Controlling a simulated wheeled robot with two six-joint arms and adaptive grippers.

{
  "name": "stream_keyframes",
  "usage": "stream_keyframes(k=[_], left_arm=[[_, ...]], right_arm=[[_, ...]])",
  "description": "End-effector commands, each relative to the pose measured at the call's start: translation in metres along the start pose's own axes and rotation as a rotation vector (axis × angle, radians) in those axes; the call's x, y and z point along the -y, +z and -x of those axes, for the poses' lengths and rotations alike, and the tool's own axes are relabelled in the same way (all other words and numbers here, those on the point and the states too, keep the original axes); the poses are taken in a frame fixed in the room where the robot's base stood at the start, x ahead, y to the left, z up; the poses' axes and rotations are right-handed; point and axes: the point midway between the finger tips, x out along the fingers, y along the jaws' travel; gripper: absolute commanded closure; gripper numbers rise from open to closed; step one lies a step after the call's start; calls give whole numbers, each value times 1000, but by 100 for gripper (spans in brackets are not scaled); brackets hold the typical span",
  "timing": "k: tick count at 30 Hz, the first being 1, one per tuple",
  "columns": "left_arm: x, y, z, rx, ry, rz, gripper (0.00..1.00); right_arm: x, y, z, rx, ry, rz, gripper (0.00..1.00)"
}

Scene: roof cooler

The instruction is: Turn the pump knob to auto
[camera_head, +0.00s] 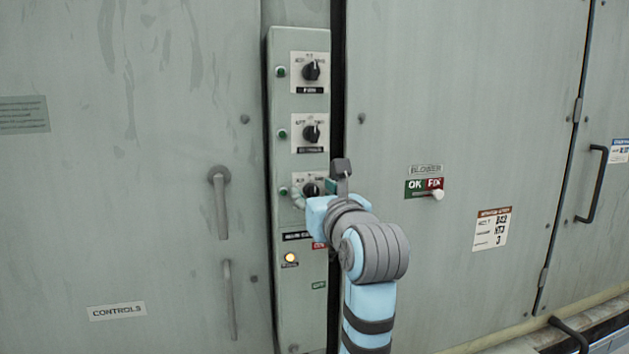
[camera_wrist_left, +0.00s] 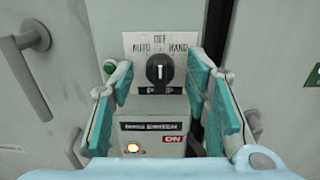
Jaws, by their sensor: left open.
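A black knob (camera_wrist_left: 158,70) sits on a white plate marked OFF at top, AUTO at left and HAND at right. Its white mark points up, towards OFF. The label below it is partly hidden and I cannot read it fully. In the head view this is the lowest of three knobs (camera_head: 310,188) on a narrow green panel (camera_head: 284,222), partly covered by my gripper. My left gripper (camera_head: 316,192) is open in front of it. In the left wrist view, its teal-padded fingers (camera_wrist_left: 158,82) stand either side of the knob, with gaps showing. My right gripper is not in view.
Two similar knobs, upper (camera_head: 311,70) and middle (camera_head: 311,133), sit above. A lit amber lamp (camera_head: 290,257) is below. A door handle (camera_head: 221,203) is left of the panel. A BLOWER OK/FIX plate (camera_head: 425,187) with a white knob is right.

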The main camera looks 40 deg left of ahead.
Motion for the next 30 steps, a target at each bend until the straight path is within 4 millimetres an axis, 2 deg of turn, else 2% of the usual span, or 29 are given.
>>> stream_keyframes(k=[8,15,17,30], left_arm=[[0,-1,-4,-1,0,2,57],[0,0,-4,0,0,1,93],[0,0,-4,0,0,1,100],[0,-1,-4,1,0,83,100]], right_arm=[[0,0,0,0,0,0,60],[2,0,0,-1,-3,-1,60],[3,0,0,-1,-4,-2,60],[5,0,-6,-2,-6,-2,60]])
